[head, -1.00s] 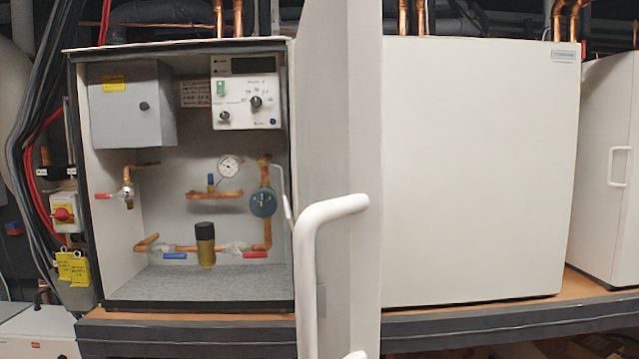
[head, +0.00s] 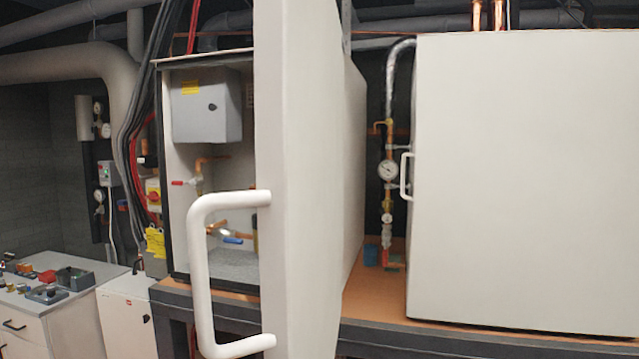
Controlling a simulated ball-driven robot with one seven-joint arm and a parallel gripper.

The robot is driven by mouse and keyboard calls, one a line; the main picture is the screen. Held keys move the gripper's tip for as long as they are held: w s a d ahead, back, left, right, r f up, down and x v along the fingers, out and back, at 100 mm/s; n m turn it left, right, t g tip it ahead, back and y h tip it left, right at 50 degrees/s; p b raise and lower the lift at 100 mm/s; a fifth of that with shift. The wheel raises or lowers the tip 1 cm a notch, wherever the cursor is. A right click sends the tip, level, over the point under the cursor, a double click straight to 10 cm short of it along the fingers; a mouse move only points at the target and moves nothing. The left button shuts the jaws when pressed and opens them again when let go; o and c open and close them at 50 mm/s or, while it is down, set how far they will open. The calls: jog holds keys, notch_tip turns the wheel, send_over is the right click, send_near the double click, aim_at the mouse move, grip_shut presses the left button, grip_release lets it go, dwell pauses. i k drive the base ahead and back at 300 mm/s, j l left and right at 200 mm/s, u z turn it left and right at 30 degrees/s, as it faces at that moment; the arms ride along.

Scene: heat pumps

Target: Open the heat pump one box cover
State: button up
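The white box cover (head: 300,180) stands swung open on the left white cabinet (head: 180,245), projecting toward me. Its large white bar handle (head: 199,275) is close to the camera, left of the cover's edge. The cover hides the right part of the cabinet's interior. Inside, a grey control box (head: 205,112), copper pipe, a red-levered valve (head: 192,182) and a blue-levered valve (head: 232,240) show. My gripper is not in view, so I cannot see whether it touches the handle.
A second white cabinet (head: 525,180) with a small handle (head: 404,176) stands at right on the same bench (head: 385,290). Between the cabinets are a vertical pipe and gauge (head: 388,171). At left are a white drawer unit (head: 45,325) and hanging cables (head: 135,110).

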aim_at(198, 95)
jog(key=u, duration=0.5)
jog(key=i+u, duration=0.25)
jog(key=i, duration=1.15)
